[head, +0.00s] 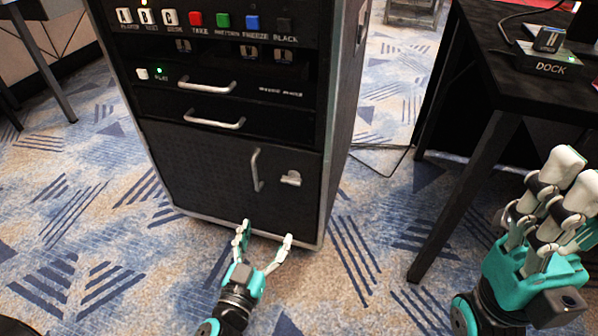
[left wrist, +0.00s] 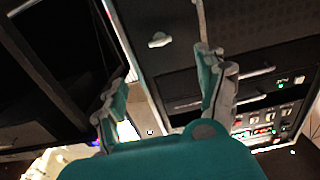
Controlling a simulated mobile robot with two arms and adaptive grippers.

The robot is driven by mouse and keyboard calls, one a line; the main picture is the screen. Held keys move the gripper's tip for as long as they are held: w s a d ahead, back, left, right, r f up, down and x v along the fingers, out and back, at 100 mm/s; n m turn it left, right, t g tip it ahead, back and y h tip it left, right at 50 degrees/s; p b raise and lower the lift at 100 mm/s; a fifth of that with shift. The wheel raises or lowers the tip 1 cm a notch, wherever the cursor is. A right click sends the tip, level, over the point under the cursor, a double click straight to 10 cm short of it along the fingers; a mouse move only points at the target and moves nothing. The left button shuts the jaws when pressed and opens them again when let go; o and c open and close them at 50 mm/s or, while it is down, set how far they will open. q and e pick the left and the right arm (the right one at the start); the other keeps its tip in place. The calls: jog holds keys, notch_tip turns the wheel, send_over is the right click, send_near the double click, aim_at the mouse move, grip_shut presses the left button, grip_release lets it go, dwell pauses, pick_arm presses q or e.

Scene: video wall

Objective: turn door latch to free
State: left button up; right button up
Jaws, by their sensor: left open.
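The door latch (head: 291,178) is a small silver turn-knob at the right of the black lower door (head: 205,170) of a rack cabinet. It points sideways. A vertical silver door handle (head: 257,170) stands just left of it. My left gripper (head: 266,233) is open and empty, below the latch and apart from it in the head view. In the left wrist view the latch (left wrist: 159,40) shows beyond the gap between the two fingers (left wrist: 163,70). My right gripper (head: 553,190) is at the far right, away from the door; whether it is open is unclear.
Above the door are two drawers with silver handles (head: 207,85) and a row of coloured buttons (head: 222,21). A black table (head: 500,75) with a dock (head: 550,65) stands at the right. Patterned carpet (head: 90,190) lies clear left of the cabinet.

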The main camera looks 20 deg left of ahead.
aim_at(290, 182)
pick_arm(q)
jog(key=w, duration=1.6)
jog(key=shift+w+d, duration=0.2)
jog(key=shift+w, duration=0.1)
jog(key=c, duration=1.2)
